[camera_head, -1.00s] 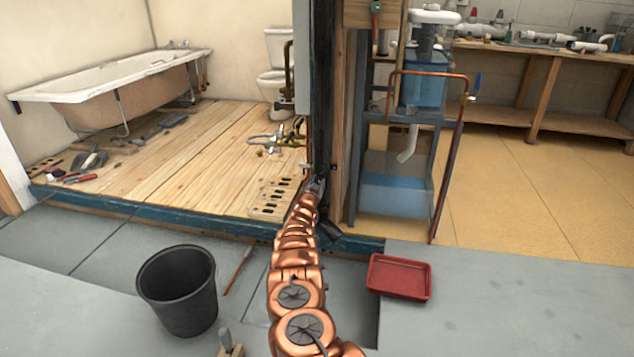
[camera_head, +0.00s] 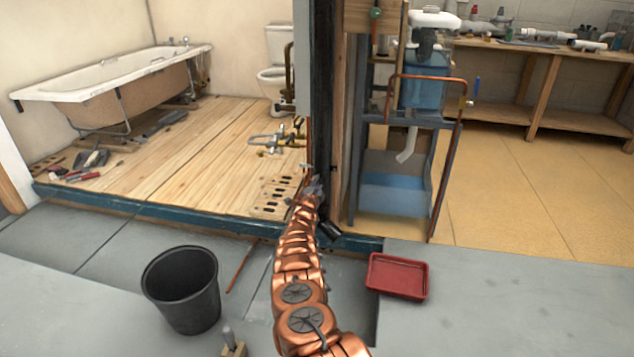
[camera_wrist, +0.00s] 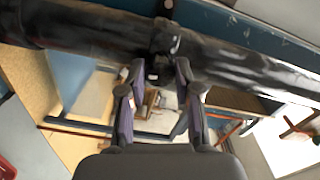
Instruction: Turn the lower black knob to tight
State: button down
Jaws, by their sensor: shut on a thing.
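The black pipe (camera_head: 322,90) stands upright at the wall edge in the head view. In the wrist view the black pipe (camera_wrist: 235,62) runs across the top of the picture. A small black knob (camera_wrist: 161,66) sticks out from it between my fingertips. My gripper (camera_wrist: 160,72) is shut on this knob, one finger on each side. In the head view my gripper (camera_head: 314,190) is at the lower part of the pipe, small and partly hidden by my copper arm. The knob's marking and turn angle cannot be read.
A black bucket (camera_head: 181,290) and a red tray (camera_head: 398,277) are on either side of my arm. A blue-framed stand (camera_head: 437,185) with a copper pipe is right of the wall edge. A wooden platform (camera_head: 190,170) with a bathtub (camera_head: 115,78) is at left.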

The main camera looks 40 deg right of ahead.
jog(key=shift+m+p, duration=0.3)
jog(key=shift+m, duration=0.3)
jog(key=c, duration=0.8)
grip_release()
jog(key=shift+a, duration=0.2)
jog(key=v, duration=1.1)
jog(key=shift+s+a, duration=0.25)
